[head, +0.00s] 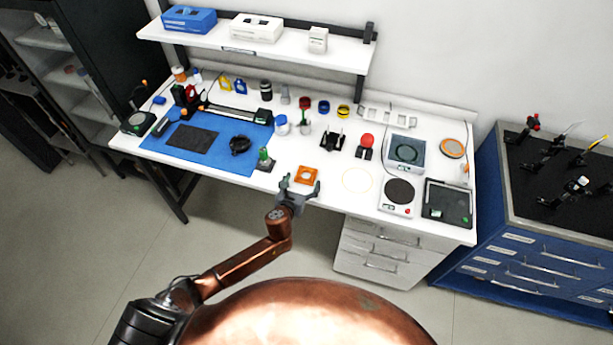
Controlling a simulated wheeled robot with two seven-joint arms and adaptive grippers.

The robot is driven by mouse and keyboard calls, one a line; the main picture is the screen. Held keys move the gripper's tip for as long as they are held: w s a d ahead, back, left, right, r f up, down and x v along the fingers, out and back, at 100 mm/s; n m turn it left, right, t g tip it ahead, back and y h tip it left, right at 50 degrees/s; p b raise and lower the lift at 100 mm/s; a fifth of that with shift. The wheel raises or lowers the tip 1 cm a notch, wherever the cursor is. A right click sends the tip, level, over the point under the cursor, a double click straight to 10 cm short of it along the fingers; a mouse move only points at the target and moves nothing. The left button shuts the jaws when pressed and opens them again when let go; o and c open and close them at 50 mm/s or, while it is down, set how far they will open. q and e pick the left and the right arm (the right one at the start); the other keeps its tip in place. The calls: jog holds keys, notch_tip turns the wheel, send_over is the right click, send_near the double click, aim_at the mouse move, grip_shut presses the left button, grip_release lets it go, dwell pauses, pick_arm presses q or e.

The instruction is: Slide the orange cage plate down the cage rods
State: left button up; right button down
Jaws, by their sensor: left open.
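The orange cage plate (310,170), a small square with a hole in its middle, is near the front edge of the white bench. My left gripper (300,185) is open just in front of it, its two fingers spread apart. The fingers overlap the plate's near side in the view, and I cannot tell whether they touch it. I cannot make out the cage rods clearly, nor whether the plate is on them. My right gripper is not in view.
A green-topped part on a dark base (264,161) stands just left of the plate. A black mount (333,140) and a red-topped mount (366,145) stand behind. A scale with a black disc (398,192) is to the right. A blue mat (225,160) lies left.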

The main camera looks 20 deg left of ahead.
pick_arm(q)
jog(key=shift+x, duration=1.15)
jog(key=shift+r, duration=0.1)
jog(key=c, duration=1.3)
